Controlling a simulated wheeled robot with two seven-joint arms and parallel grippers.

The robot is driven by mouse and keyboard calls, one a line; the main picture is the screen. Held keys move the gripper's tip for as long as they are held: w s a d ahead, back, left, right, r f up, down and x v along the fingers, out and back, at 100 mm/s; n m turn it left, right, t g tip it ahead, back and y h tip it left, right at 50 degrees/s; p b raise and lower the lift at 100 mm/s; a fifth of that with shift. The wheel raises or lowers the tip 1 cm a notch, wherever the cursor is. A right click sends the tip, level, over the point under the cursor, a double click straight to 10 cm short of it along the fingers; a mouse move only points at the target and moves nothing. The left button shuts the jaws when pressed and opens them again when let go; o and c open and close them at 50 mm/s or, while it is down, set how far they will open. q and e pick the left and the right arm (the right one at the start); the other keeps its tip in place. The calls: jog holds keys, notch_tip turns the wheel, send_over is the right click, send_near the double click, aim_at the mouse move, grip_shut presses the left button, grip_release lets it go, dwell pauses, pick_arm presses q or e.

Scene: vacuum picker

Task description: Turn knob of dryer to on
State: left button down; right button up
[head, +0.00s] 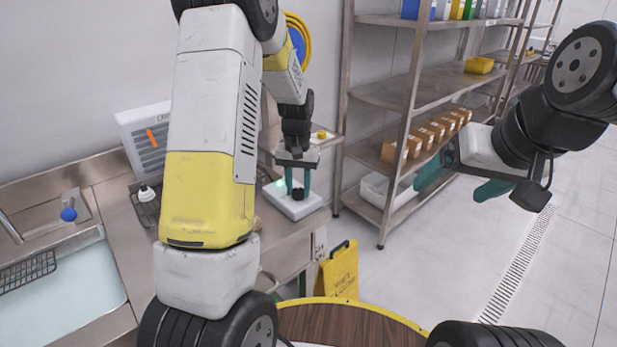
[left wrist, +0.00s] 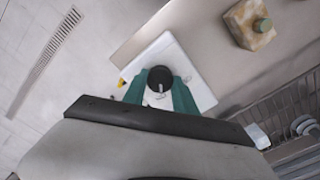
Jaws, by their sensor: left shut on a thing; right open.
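The dryer (head: 292,208) is a white box on the steel counter, with a small green glow at its left side in the head view. It also shows in the left wrist view (left wrist: 200,92). Its round black knob (left wrist: 160,77) has a light mark on its face; in the head view the knob (head: 298,194) is small and partly covered. My left gripper (head: 298,186) points down at the dryer, its teal fingers shut on the knob from both sides. My right gripper (head: 463,182) is open and empty in the air, well right of the dryer.
A sink (head: 70,290) lies at the left of the counter. A stained block-like container (left wrist: 248,26) and a wire rack (left wrist: 285,115) stand beside the dryer. Metal shelves (head: 410,90) with boxes stand behind. A yellow floor sign (head: 340,272) is below the counter.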

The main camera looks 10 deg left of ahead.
aim_at(298, 191)
pick_arm(q)
jog(key=shift+m, duration=0.4)
jog(key=c, duration=1)
grip_release()
jog(key=shift+r, duration=3.95)
jog(key=shift+r, duration=0.1)
